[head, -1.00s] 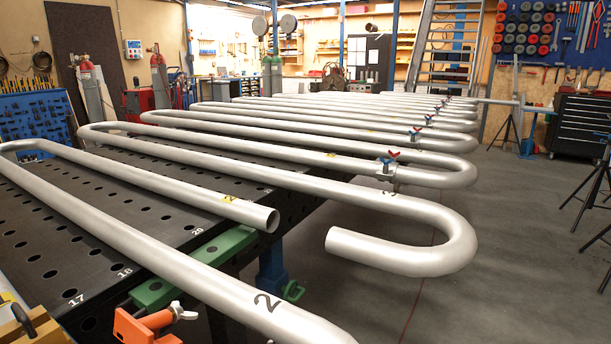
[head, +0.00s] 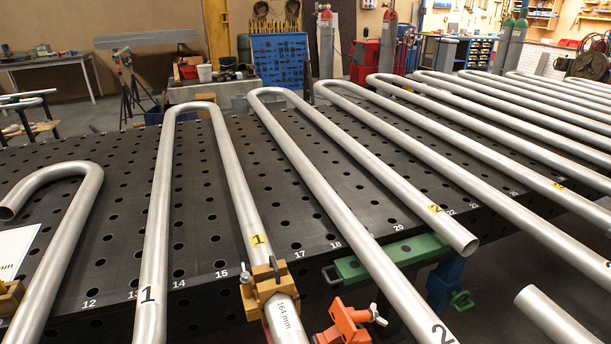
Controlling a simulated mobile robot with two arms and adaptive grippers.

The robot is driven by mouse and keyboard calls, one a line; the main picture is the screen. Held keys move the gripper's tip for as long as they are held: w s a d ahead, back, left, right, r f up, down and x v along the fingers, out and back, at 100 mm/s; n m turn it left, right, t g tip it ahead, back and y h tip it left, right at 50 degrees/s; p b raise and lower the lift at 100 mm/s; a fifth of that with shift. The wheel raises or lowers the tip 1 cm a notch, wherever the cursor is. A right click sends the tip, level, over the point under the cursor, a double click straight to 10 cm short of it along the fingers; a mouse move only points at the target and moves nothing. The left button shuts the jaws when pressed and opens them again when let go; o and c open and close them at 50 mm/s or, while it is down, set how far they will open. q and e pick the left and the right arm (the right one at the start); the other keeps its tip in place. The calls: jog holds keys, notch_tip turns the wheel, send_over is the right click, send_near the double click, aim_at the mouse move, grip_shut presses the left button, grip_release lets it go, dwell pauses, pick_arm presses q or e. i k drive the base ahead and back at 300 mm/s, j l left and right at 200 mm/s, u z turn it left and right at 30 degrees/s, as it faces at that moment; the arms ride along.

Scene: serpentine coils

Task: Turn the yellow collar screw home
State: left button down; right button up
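A yellow collar (head: 267,288) sits around a grey pipe (head: 234,175) at the front edge of the black perforated table, near the number 15. How far the screw is in cannot be told from here. A light sleeve marked 164 mm (head: 284,320) shows just below the collar. Neither of my grippers is in view.
An orange clamp (head: 343,326) with a wing screw is right of the collar, near a green bar (head: 390,257). Another yellow block (head: 10,298) and a white card (head: 14,250) are at the left edge. Serpentine pipes cover the black table (head: 110,245).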

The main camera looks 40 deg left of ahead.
aim_at(246, 276)
jog(key=k+l+u, duration=0.15)
jog(key=u, duration=1.2)
